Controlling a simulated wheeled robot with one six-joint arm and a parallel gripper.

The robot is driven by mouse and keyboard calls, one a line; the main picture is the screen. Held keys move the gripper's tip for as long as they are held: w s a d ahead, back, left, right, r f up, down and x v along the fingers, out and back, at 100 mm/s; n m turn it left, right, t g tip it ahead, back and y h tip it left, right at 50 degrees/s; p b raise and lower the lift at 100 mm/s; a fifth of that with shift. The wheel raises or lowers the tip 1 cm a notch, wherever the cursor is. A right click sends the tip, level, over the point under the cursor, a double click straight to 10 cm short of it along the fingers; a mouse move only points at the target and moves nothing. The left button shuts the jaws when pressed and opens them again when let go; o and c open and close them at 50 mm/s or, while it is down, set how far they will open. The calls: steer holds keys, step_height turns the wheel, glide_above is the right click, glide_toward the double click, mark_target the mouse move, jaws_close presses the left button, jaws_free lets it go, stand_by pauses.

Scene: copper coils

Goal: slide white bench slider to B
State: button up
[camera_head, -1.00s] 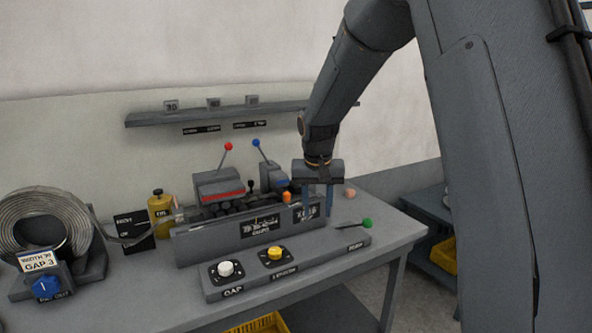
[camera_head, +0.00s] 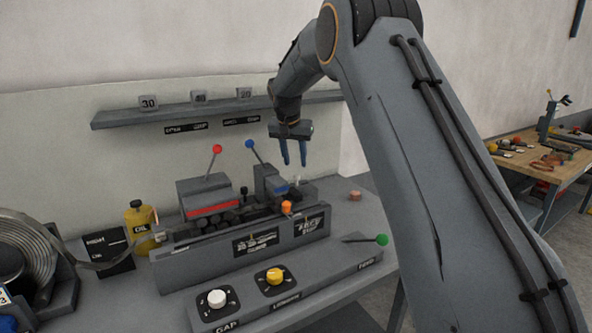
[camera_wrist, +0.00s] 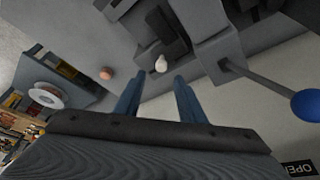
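A small white knob (camera_wrist: 161,63) shows in the wrist view beside the dark machine; I take it for the white bench slider. In the head view a small white tip (camera_head: 296,181) shows behind the right end of the machine. My gripper (camera_head: 294,164) hangs above that end, fingers pointing down, apart and empty. In the wrist view the open fingertips (camera_wrist: 159,76) lie just below the white knob in the picture; the distance to it is hard to judge. No mark B is readable.
The machine (camera_head: 240,243) carries a red-ball lever (camera_head: 216,149), a blue-ball lever (camera_head: 250,144) and an orange knob (camera_head: 287,207). A front panel holds a white dial (camera_head: 217,298), a yellow dial (camera_head: 274,276) and a green-ball lever (camera_head: 382,240). A pinkish round piece (camera_head: 355,196) lies to the right.

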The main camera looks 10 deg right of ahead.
mark_target(296, 176)
steer(key=p+x, duration=0.1)
steer(key=x, duration=0.4)
steer(key=shift+a+p, duration=0.2)
steer(key=shift+p, duration=0.15)
steer(key=shift+w+d+f, duration=0.2)
steer(key=shift+f, duration=0.5)
steer(key=shift+c, duration=0.4)
jaws_close()
